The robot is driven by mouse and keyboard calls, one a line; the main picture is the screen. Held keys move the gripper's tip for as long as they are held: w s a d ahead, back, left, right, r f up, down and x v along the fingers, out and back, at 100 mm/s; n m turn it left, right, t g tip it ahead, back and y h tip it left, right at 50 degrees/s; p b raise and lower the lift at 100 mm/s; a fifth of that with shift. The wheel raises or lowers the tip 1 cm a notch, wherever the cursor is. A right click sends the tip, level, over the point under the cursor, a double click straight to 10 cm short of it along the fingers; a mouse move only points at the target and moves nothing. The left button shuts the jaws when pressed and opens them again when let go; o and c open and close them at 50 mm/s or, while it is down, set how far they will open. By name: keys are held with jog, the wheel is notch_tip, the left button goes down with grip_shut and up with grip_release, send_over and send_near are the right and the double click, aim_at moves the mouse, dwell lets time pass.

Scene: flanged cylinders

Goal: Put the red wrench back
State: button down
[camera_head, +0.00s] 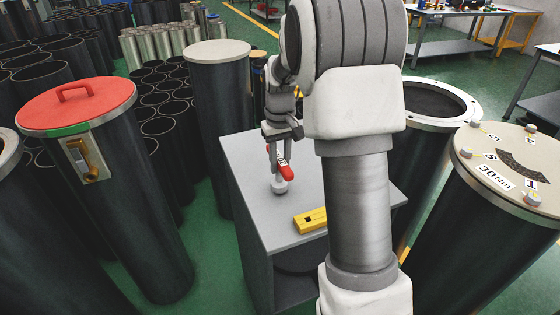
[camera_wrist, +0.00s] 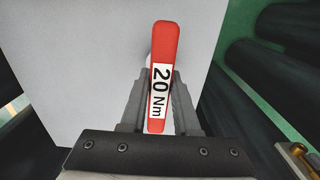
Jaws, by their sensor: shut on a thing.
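The red wrench (camera_head: 284,168) is in my gripper (camera_head: 277,150) over the grey table (camera_head: 250,150). It hangs handle up, with its round grey head (camera_head: 280,187) down near the tabletop. I cannot tell whether the head touches the table. In the wrist view the red handle (camera_wrist: 161,45) carries a white "20 Nm" label and lies between the two fingers of my gripper (camera_wrist: 157,100), which are shut on it.
A yellow block with a black mark (camera_head: 310,220) lies on the table's front right.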

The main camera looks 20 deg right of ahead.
jog(key=shift+f+b, duration=0.45)
jog(key=shift+f, duration=0.15)
dwell(0.4)
jog(key=c, duration=0.6)
grip_release()
jog(key=shift+o, duration=0.2)
jog(key=shift+r, duration=0.1)
notch_tip(320, 180, up, 17)
jog(key=p, duration=0.1)
jog(key=shift+s+r, duration=0.1)
jog(key=shift+r, duration=0.05)
